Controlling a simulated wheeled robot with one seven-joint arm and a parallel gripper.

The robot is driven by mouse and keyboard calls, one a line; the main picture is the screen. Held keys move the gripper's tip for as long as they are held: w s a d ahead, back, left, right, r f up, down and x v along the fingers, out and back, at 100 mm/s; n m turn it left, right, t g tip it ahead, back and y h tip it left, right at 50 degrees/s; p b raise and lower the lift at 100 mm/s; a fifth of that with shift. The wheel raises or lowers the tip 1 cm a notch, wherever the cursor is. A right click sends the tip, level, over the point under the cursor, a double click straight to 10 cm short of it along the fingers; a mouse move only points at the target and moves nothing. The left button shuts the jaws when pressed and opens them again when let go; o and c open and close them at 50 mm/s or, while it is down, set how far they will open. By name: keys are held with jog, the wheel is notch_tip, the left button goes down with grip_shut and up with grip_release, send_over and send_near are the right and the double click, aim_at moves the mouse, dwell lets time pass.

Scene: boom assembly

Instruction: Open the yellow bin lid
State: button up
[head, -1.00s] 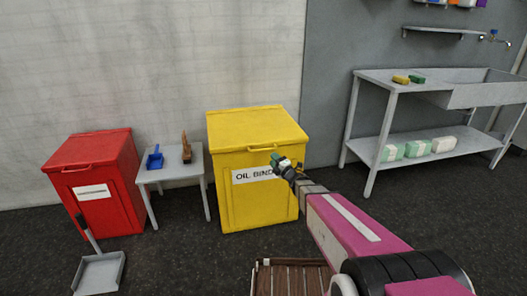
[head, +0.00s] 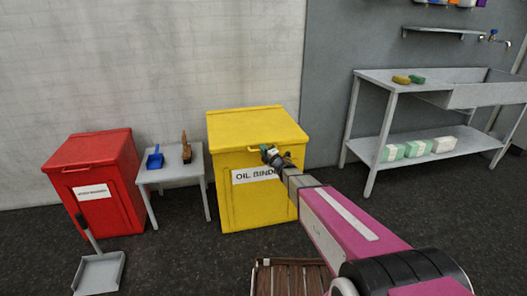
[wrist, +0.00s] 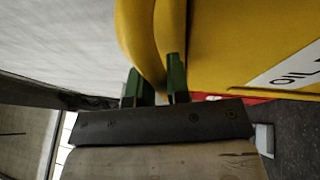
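The yellow bin (head: 258,205) stands against the wall with its lid (head: 255,123) down. It has an "OIL BINDER" label, and a handle (head: 258,149) on its upper front. My gripper (head: 270,154) is at the front of the bin by the handle, covering the handle's right part. In the wrist view, the green fingertips of my gripper (wrist: 157,83) are a narrow gap apart beside a curved yellow part of the bin (wrist: 143,40). Yellow shows between the fingers. I cannot tell whether they press on it.
A red bin (head: 98,170), a small grey table (head: 172,173) with a blue scoop and a brush, and a dustpan (head: 98,273) are on the left. A wooden slatted thing (head: 290,278) is in front. A sink bench (head: 385,88) stands right.

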jog(key=shift+r, duration=0.1)
grip_shut()
jog(key=shift+r, duration=0.6)
jog(key=w+a+r, duration=0.1)
jog(key=w+r, duration=0.3)
jog(key=r, duration=0.6)
jog(key=w+a+r, duration=0.1)
jog(key=w+r, duration=0.3)
jog(key=r, duration=0.6)
jog(key=w+a+r, duration=0.1)
jog(key=w+r, duration=0.3)
jog(key=r, duration=0.6)
jog(key=w+a+r+m+g+h, duration=0.1)
jog(key=w+r, duration=0.4)
jog(key=w, duration=0.5)
jog(key=w+a+r+g+h, duration=0.1)
jog(key=w+a+r+g, duration=0.2)
jog(key=w, duration=0.8)
jog(key=w+a+r+m+g+h, duration=0.1)
jog(key=w+a+r, duration=0.4)
jog(key=w, duration=0.6)
notch_tip(320, 180, up, 3)
jog(key=shift+a+f+m+g+h, duration=0.1)
jog(key=shift+a+m+g+h, duration=0.2)
jog(key=shift+a+g+h, duration=0.15)
jog(key=shift+d, duration=0.1)
